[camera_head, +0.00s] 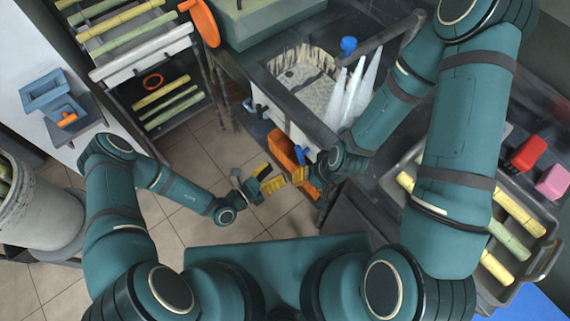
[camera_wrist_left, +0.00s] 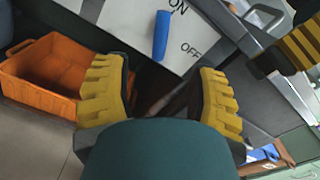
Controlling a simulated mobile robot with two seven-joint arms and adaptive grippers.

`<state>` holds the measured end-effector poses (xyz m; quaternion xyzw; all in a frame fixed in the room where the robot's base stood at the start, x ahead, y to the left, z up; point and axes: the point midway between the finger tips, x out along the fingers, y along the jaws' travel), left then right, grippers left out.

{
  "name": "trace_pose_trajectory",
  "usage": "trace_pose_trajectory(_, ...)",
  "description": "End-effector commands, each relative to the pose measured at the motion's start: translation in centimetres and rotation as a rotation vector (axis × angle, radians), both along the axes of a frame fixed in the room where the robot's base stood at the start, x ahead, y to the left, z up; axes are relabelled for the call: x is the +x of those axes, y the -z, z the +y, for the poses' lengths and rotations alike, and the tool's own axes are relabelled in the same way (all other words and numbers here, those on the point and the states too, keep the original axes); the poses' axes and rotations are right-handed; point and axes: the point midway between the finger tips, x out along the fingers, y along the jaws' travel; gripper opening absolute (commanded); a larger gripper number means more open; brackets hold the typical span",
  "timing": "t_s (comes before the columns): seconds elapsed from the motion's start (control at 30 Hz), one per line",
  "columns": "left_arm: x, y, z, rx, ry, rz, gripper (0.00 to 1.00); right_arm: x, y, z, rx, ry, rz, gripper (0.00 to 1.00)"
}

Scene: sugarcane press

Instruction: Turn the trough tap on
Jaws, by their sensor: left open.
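A blue lever (camera_wrist_left: 161,35) stands on a white panel (camera_wrist_left: 205,25) marked ON and OFF in the left wrist view. It points toward neither word clearly. In the head view a small blue lever (camera_head: 301,154) shows beside the orange bin, below the white-walled trough (camera_head: 305,82). My left gripper (camera_head: 270,178) is open and empty. In the wrist view its yellow fingers (camera_wrist_left: 165,88) are wide apart below the blue lever, not touching it. My right gripper (camera_head: 303,177) is close by, partly hidden by its arm; its yellow and black finger (camera_wrist_left: 300,45) shows in the wrist view.
An orange bin (camera_head: 283,147) stands beside the trough; it also shows in the left wrist view (camera_wrist_left: 45,70). A rack with cane stalks (camera_head: 160,95) stands at the back left. A tray of cane (camera_head: 515,207) is at the right. The tiled floor (camera_head: 200,150) around my left forearm is clear.

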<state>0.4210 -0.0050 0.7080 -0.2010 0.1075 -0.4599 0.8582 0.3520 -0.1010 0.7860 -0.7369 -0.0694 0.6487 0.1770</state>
Motion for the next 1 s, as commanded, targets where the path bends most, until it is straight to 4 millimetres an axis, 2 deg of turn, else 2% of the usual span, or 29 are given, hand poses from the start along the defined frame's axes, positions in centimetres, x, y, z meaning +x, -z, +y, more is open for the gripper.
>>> trace_pose_trajectory(0.13,-0.5,0.0,0.7,0.000,-0.001,0.001,0.58,0.0,0.0,0.0,0.000,0.000,0.000,0.47)
trace_pose_trajectory(0.4,-0.5,0.0,0.8,-0.001,0.000,0.001,0.58,0.0,0.0,0.0,0.000,0.000,0.000,0.47)
trace_pose_trajectory(0.47,-0.5,0.0,0.9,0.000,0.003,0.000,0.51,0.0,0.0,0.0,0.000,0.000,0.000,0.47)
trace_pose_trajectory(0.8,1.0,-0.5,3.9,-0.008,0.213,0.013,0.51,-0.2,0.5,0.0,0.000,-0.002,0.003,0.47)
trace_pose_trajectory(0.87,1.0,-0.6,3.8,-0.009,0.225,0.018,0.51,-0.2,0.5,0.0,0.000,-0.003,0.004,0.47)
trace_pose_trajectory(1.0,1.5,-0.6,2.4,-0.011,0.229,0.018,0.51,-0.2,0.6,0.0,0.001,-0.004,0.004,0.47)
